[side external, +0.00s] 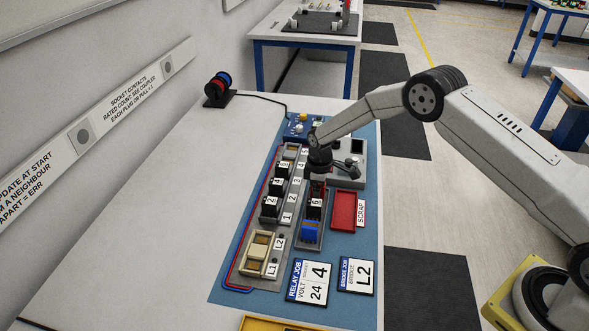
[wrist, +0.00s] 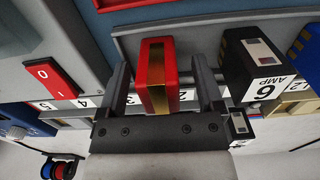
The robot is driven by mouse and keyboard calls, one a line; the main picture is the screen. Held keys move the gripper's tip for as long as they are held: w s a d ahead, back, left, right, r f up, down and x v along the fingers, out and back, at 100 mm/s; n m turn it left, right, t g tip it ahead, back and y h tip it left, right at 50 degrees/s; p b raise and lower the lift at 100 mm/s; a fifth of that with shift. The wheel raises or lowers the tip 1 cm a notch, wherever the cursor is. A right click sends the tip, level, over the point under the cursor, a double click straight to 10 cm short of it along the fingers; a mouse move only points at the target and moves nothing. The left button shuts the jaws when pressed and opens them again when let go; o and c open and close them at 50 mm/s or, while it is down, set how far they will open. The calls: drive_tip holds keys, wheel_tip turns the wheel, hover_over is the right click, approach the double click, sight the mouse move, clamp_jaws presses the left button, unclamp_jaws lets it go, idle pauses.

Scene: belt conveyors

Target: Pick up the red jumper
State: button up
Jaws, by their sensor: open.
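The red jumper (wrist: 158,75), a red block with a brass strip down its middle, stands in the grey tray in the wrist view. My gripper (wrist: 161,68) is open, with one finger on each side of the jumper. A gap shows at the left finger and a gap at the right finger. In the side external view my gripper (side external: 318,178) is low over the far end of the grey tray (side external: 308,246). There the jumper is mostly hidden by the gripper.
A black 6 AMP block (wrist: 250,65) stands close beside the right finger. A blue block (side external: 311,232) is at the tray's near end. The red scrap bin (side external: 345,212) lies to the right. Numbered sockets with black relays (side external: 270,207) line the left.

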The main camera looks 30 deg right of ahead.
drive_tip(key=shift+c, duration=0.2)
clamp_jaws()
drive_tip(key=shift+r, duration=0.15)
drive_tip(key=shift+r, duration=1.3)
drive_tip(key=s+r, duration=1)
drive_tip(key=s, duration=0.4)
drive_tip(key=shift+d, duration=0.2)
